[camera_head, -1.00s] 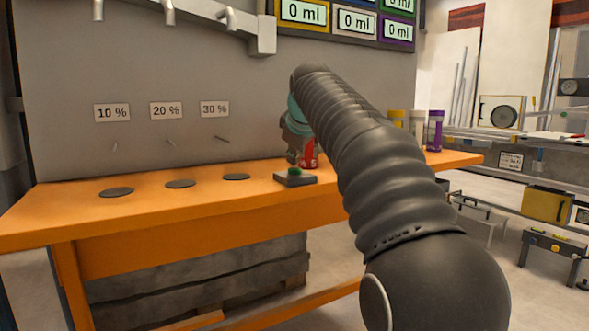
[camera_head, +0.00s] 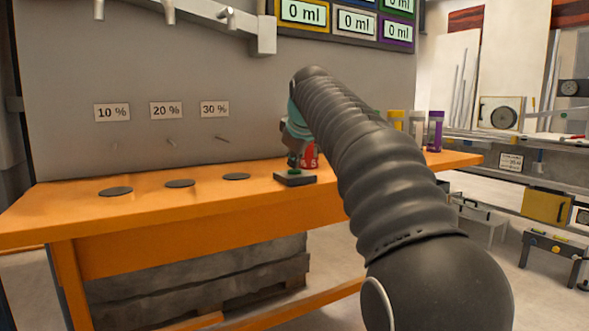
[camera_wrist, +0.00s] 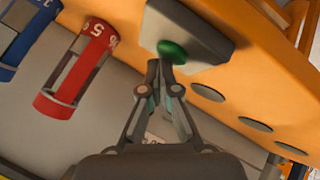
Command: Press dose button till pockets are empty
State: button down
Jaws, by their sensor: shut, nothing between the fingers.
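The green dose button (camera_wrist: 172,51) sits on a small grey box (camera_head: 296,180) on the orange bench. My gripper (camera_wrist: 160,66) is shut and empty, with its fingertips at the button's edge in the wrist view. In the head view my gripper (camera_head: 292,160) is right above the button and seems to touch it, partly covering it. A display panel (camera_head: 355,21) shows several "0 ml" readouts, some cut off by the picture's top edge. I cannot tell which parts are the pockets.
A red-capped cylinder (camera_wrist: 80,70) and a blue one (camera_wrist: 25,35) stand beside the button box. Dark discs (camera_head: 180,184) lie on the orange bench (camera_head: 60,205) below percent labels (camera_head: 166,110). Yellow, white and purple cylinders (camera_head: 435,130) stand at the bench's right.

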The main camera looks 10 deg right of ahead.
dwell(0.3)
jog(key=shift+r+p, duration=0.9)
jog(key=shift+p, duration=0.15)
notch_tip(320, 180, up, 3)
jog(key=p, duration=0.2)
jog(key=shift+f+p, duration=0.1)
jog(key=shift+p, duration=0.3)
jog(key=shift+r, duration=1.1)
jog(key=s+f+m+g, duration=0.1)
jog(key=s+f+m, duration=0.3)
jog(key=s+f, duration=1.2)
jog(key=s+f+m+g, duration=0.2)
jog(key=s+f+m, duration=0.3)
jog(key=s+f, duration=1.1)
jog(key=s, duration=0.7)
jog(key=shift+s+f+g, duration=0.15)
jog(key=shift+s+g, duration=0.15)
jog(key=shift+s, duration=0.1)
